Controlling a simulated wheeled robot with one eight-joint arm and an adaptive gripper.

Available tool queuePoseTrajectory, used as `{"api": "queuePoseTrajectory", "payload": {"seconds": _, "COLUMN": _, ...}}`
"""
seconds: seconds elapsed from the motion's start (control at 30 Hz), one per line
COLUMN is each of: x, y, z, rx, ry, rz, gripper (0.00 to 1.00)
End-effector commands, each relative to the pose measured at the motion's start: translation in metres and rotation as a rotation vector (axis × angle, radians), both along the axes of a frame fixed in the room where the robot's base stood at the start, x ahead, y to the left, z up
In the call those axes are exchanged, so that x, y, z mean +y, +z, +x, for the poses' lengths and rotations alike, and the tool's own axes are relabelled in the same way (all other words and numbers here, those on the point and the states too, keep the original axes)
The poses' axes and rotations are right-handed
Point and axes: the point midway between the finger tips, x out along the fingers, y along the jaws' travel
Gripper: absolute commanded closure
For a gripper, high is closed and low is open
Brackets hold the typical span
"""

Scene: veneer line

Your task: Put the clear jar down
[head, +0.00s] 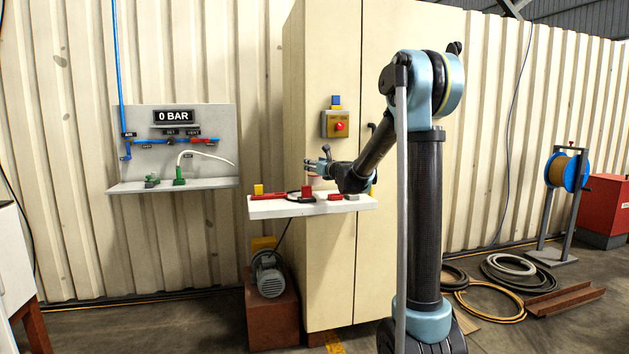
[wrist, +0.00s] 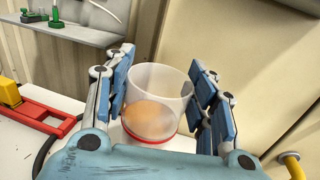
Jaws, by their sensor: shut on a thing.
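The clear jar (wrist: 158,90) is see-through, with a red band round its base and a tan patch showing inside. It stands between the two blue finger pads of my gripper (wrist: 164,84), which is shut on its sides. In the head view my gripper (head: 318,168) is over the white shelf (head: 270,210) in front of the tall cabinet, and the jar (head: 315,181) shows small and partly hidden. The white shelf top (wrist: 75,160) shows below and left of the jar in the wrist view. I cannot tell whether the jar's base touches it.
A red frame with a yellow block (wrist: 9,92) lies left of the jar. A dark cable curves nearby. A yellow fitting (wrist: 292,165) is at the right. In the head view, red pieces (head: 335,197) and a grey block (head: 351,197) sit on the shelf's right side.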

Motion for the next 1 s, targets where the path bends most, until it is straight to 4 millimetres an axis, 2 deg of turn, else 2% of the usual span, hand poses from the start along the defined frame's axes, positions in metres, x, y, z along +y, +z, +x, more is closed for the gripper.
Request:
{"api": "queuePoseTrajectory", "payload": {"seconds": 0.4, "x": 0.0, "y": -0.042, "z": 0.0, "rx": 0.0, "ry": 0.0, "rz": 0.0, "gripper": 0.83}}
{"api": "queuePoseTrajectory", "payload": {"seconds": 0.77, "x": 0.0, "y": -0.045, "z": 0.0, "rx": 0.0, "ry": 0.0, "rz": 0.0, "gripper": 0.83}}
{"api": "queuePoseTrajectory", "payload": {"seconds": 0.8, "x": 0.0, "y": -0.046, "z": 0.0, "rx": 0.0, "ry": 0.0, "rz": 0.0, "gripper": 0.47}}
{"api": "queuePoseTrajectory", "payload": {"seconds": 0.9, "x": 0.0, "y": -0.046, "z": 0.0, "rx": 0.0, "ry": 0.0, "rz": 0.0, "gripper": 0.29}}
{"api": "queuePoseTrajectory", "payload": {"seconds": 1.0, "x": 0.0, "y": -0.046, "z": 0.0, "rx": 0.0, "ry": 0.0, "rz": 0.0, "gripper": 0.29}}
